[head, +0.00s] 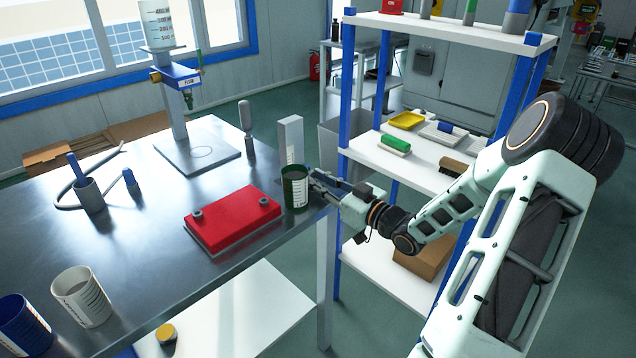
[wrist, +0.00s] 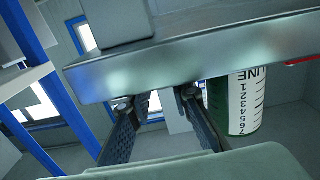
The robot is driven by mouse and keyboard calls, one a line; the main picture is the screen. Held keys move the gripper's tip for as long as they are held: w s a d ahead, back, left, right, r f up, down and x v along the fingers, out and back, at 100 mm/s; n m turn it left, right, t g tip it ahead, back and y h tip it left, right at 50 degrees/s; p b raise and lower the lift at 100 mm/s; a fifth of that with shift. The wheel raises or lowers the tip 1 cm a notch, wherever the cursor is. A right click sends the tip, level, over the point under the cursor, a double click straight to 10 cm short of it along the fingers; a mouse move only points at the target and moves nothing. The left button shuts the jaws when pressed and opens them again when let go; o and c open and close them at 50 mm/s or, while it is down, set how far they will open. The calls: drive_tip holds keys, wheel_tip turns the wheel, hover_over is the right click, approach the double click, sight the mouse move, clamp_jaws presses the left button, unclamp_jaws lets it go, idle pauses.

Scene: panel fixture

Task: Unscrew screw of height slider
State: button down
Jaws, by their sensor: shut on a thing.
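The stand with a clear graduated bottle (head: 157,22) is at the back of the metal table. A blue bracket (head: 180,76) with a small yellow part (head: 155,76) sits on its post; I cannot tell for sure which part is the height slider's screw. My gripper (head: 318,184) is far from it, at the table's right edge, close beside a dark green cup (head: 295,188). In the wrist view my two fingers (wrist: 155,98) reach the table edge (wrist: 170,72), with the green and white cup (wrist: 246,100) to their right. What lies between the fingertips is not clear.
A red box (head: 235,218) lies on the table (head: 140,225), left of the green cup. A grey upright block (head: 290,138) stands behind the cup. White shelves with blue posts (head: 353,90) stand close behind my arm. Beige (head: 82,297) and blue (head: 22,325) cups are front left.

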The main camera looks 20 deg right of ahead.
drive_tip(key=c, duration=1.8)
unclamp_jaws()
drive_tip(key=shift+o, duration=0.2)
drive_tip(key=shift+s, duration=0.1)
drive_tip(key=v, duration=1.2)
drive_tip(key=shift+r, duration=0.1)
